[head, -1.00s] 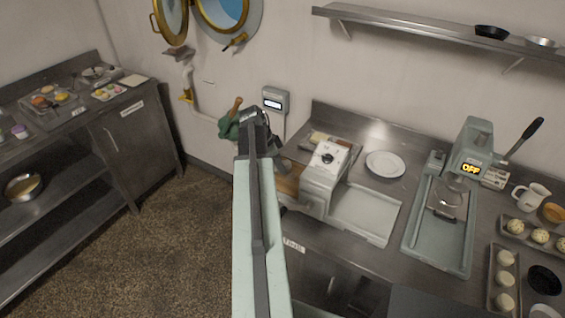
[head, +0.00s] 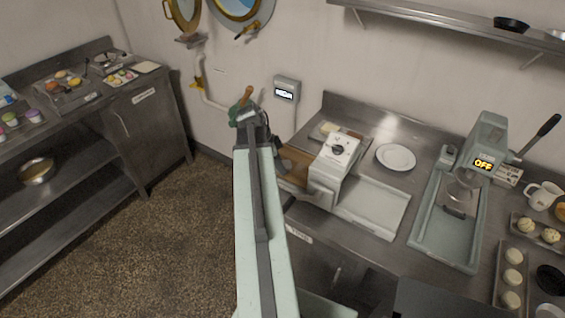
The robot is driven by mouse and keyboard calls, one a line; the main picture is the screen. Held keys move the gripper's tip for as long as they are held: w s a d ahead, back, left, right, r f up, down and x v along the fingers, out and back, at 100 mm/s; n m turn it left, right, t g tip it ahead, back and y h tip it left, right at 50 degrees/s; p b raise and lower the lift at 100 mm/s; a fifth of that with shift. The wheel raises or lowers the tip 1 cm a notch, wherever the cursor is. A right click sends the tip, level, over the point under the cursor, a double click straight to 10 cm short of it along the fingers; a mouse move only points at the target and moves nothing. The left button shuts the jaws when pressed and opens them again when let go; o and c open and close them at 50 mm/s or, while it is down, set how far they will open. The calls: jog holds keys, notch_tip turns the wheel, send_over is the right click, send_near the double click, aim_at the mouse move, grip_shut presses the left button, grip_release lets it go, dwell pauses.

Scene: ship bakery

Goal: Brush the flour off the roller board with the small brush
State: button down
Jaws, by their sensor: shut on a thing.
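My gripper (head: 250,116) is at the far end of my raised pale green arm, left of the roller machine (head: 338,150). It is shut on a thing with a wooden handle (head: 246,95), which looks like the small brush. The handle sticks up past the gripper; any bristles are hidden or too small to tell. A brown wooden board (head: 296,168) lies on the left side of the roller machine, partly hidden by my arm. A pale flat tray (head: 372,207) extends on its right side. I cannot make out flour on either. The gripper appears apart from the machine.
A wall box with a display (head: 286,89) is behind the gripper. A white plate (head: 395,157) and a press marked OFF (head: 485,150) stand on the steel counter to the right. A steel shelf unit (head: 145,130) is at left, with open floor (head: 180,240) between.

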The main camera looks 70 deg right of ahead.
jog(key=shift+d+r, duration=0.1)
notch_tip(320, 180, up, 6)
jog(key=p, duration=0.6)
notch_tip(320, 180, up, 3)
jog(key=p, duration=0.3)
dwell(0.4)
